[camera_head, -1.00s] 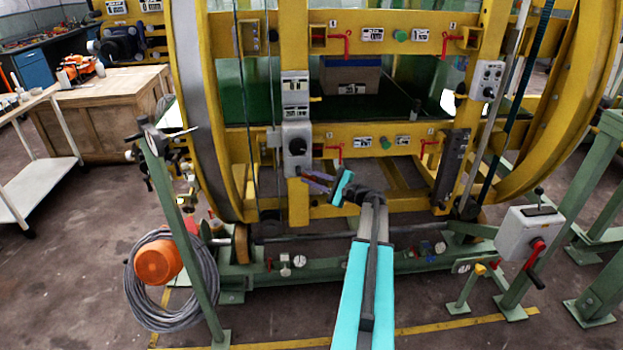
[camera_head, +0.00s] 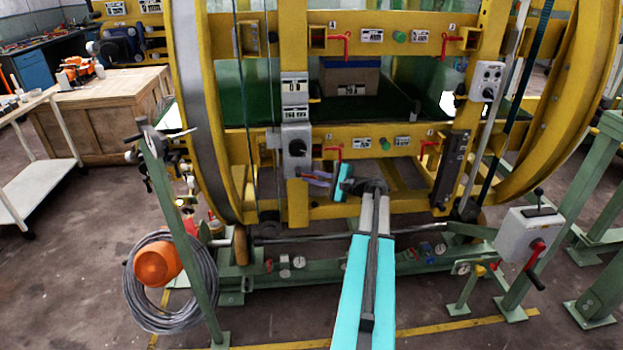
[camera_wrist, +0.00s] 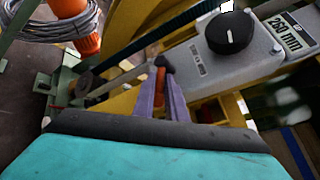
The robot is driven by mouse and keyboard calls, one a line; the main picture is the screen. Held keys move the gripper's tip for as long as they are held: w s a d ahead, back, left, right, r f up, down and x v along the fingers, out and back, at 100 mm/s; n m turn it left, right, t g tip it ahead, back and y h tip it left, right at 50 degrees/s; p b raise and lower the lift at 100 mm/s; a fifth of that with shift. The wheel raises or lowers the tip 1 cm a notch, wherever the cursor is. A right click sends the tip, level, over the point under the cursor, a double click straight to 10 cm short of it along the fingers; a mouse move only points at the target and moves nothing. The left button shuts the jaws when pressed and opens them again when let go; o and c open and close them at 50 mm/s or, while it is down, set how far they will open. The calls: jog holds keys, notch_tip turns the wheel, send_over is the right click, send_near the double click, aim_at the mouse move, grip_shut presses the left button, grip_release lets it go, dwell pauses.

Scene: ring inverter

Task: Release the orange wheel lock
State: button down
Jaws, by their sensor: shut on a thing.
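An orange handle (camera_wrist: 159,80) with a dark rounded tip shows in the wrist view, between the two purple fingers of my gripper (camera_wrist: 162,88). I take it for the orange wheel lock. My gripper is shut on it; the fingers cover part of it. Beside it is a grey control box (camera_wrist: 215,60) with a black knob. In the head view my gripper (camera_head: 314,178) reaches left to the lower part of a yellow upright, just below the grey box (camera_head: 297,150). The handle is too small to make out there.
The large yellow ring frame (camera_head: 205,120) surrounds the work area. A green post (camera_head: 180,230) with a cable coil (camera_head: 190,295) and an orange rounded part (camera_head: 157,263) stands at left. Floor is clear in front.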

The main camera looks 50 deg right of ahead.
jog(key=c, duration=2.1)
grip_release()
jog(key=shift+s, duration=0.15)
jog(key=b+v, duration=0.2)
jog(key=v, duration=1.1)
jog(key=shift+s+d, duration=0.1)
jog(key=shift+s, duration=0.2)
